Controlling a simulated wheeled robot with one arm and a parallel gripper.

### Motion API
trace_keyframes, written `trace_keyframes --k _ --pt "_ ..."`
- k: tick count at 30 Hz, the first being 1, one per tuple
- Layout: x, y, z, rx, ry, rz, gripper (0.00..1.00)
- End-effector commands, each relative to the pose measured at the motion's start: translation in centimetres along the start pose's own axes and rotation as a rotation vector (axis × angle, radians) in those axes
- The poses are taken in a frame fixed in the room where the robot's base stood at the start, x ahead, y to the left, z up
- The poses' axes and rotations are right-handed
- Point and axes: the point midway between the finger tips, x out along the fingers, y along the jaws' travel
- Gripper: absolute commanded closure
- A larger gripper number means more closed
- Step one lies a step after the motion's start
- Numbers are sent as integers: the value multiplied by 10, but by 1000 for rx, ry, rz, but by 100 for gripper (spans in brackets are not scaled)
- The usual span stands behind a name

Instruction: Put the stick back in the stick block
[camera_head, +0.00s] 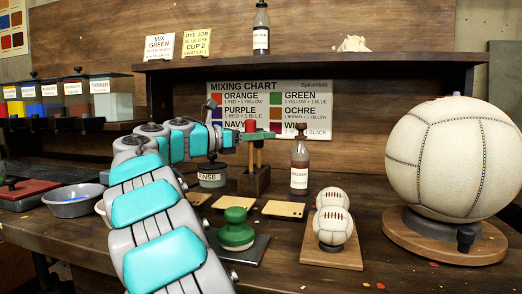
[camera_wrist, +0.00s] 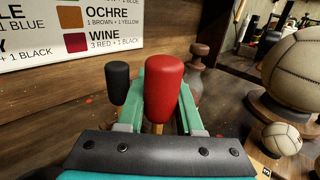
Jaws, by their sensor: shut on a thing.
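The stick block (camera_head: 254,182), dark wood, stands on the bench near the back wall. My gripper (camera_head: 258,136) is above it, with its green fingers shut on the red-topped stick (camera_head: 250,126). In the wrist view the red top (camera_wrist: 163,88) stands between the two fingers, close to the camera. The stick is roughly upright over the block, and I cannot tell whether its lower end is inside. A black-topped stick (camera_wrist: 118,83) stands beside it, just left of the fingers in the wrist view.
A rinse jar (camera_head: 212,176) is left of the block, and a brown-topped bottle (camera_head: 299,162) is right of it. A green stamp (camera_head: 236,230), leather swatches and two small balls (camera_head: 333,225) lie in front. A large ball (camera_head: 455,155) stands at the right.

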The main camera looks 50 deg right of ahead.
Motion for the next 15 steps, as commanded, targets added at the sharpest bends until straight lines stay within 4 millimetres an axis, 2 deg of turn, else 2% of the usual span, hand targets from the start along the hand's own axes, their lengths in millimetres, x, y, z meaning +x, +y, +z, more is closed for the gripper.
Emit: trace_keyframes --k 3,6,15 --pt "0 -1 -18 0 -1 0 100" --pt "0 -1 -28 -1 -1 -1 100" --pt "0 0 -28 0 -1 -1 100"
